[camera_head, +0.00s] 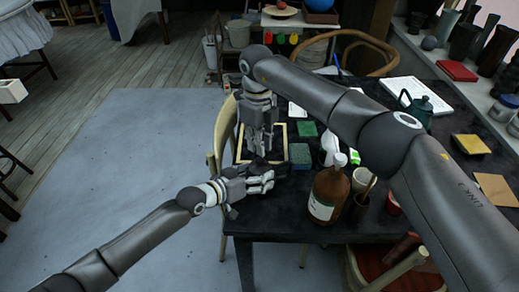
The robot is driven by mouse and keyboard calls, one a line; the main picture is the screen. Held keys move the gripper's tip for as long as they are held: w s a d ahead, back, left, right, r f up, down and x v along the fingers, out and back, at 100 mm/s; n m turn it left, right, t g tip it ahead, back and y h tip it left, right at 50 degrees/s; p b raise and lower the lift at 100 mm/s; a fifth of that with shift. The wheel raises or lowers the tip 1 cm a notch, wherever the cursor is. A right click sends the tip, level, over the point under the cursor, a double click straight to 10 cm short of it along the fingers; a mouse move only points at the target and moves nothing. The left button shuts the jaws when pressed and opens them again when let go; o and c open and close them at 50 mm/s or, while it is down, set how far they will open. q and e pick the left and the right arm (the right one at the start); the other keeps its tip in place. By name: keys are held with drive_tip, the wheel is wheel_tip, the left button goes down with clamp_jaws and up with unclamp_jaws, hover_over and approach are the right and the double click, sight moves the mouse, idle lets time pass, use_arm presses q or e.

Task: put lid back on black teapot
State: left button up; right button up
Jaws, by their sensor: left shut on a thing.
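My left gripper (268,180) is at the near left edge of the black table (290,222). It is shut on a small dark thing, mostly hidden by the fingers, which I cannot identify as the lid or the teapot. My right gripper (262,152) points down just beyond it, over a wooden-rimmed tray (286,131); whether its fingers are apart is unclear. I cannot make out a black teapot or its lid for sure. A dark teal pot with a loop handle (419,110) stands at the back right, far from both grippers.
A brown bottle (328,194) with a white pump, a cup (362,178) and a dark jar stand close to the right of the grippers. Green sponges (300,153) lie beside the tray. A pale chair (219,142) stands at the left edge. My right arm crosses the table.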

sight(260, 159)
use_arm(q)
drive_tip(key=o, duration=1.5)
use_arm(e)
drive_tip(key=shift+r, duration=0.1)
use_arm(q)
drive_tip(key=shift+s+a, duration=0.1)
drive_tip(key=v, duration=1.1)
drive_tip(key=shift+s+a+r, duration=0.25)
drive_tip(key=shift+r, duration=0.05)
drive_tip(key=shift+f, duration=0.1)
drive_tip(key=shift+f+b, duration=1.2)
drive_tip(key=shift+b, duration=0.05)
use_arm(e)
drive_tip(key=shift+s+f, duration=0.1)
drive_tip(key=shift+f, duration=1.9)
use_arm(q)
drive_tip(key=shift+r, duration=0.1)
use_arm(e)
drive_tip(key=shift+r, duration=0.1)
